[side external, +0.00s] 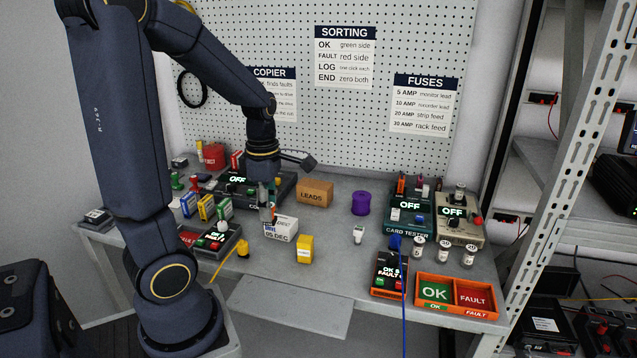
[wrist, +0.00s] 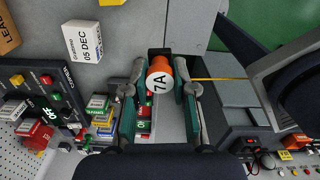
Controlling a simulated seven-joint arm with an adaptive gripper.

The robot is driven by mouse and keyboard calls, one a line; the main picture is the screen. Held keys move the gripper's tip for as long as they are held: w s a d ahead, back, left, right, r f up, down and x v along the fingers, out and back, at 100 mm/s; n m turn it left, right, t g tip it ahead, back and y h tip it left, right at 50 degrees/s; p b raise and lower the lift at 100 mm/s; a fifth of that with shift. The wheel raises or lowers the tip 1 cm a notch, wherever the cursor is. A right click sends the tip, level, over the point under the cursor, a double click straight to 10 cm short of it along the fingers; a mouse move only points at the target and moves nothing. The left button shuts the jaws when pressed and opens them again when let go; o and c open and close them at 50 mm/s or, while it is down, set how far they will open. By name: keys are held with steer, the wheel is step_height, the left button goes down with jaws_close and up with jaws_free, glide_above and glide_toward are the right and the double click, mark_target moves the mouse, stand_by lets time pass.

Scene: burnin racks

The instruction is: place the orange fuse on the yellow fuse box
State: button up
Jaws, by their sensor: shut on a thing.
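The orange fuse (wrist: 160,78) has a white end cap marked 7A. In the wrist view it sits between the two fingers of my gripper (wrist: 159,92), which is shut on it. In the side view my gripper (side external: 267,213) is low over the bench, at the left of the white 05 DEC box. The yellow fuse box (side external: 305,249) stands on the bench to the right of my gripper and nearer the front edge. In the wrist view only a sliver of yellow (wrist: 113,3) shows at the top edge. The fuse's lower end is hidden.
The white 05 DEC box (side external: 281,229) stands between my gripper and the yellow box. A brown LEADS box (side external: 315,193) is behind. A black tester (side external: 215,240) with a yellow cable is at left.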

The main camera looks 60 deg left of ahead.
steer(key=s+d+r+m, duration=0.1)
steer(key=s+d+r, duration=0.2)
steer(key=s, duration=0.1)
glide_above(304, 239)
steer(key=f, duration=0.5)
steer(key=s+f, duration=0.1)
steer(key=f, duration=0.2)
steer(key=shift+d+f, duration=0.15)
steer(key=shift+d, duration=0.1)
steer(key=shift+w+a+f, duration=0.2)
steer(key=shift+w+f, duration=0.25)
steer(key=shift+f, duration=0.1)
steer(key=shift+w+f, duration=0.1)
steer(key=shift+f, duration=1.45)
steer(key=shift+f, duration=0.1)
steer(key=o, duration=0.9)
steer(key=shift+o, duration=0.2)
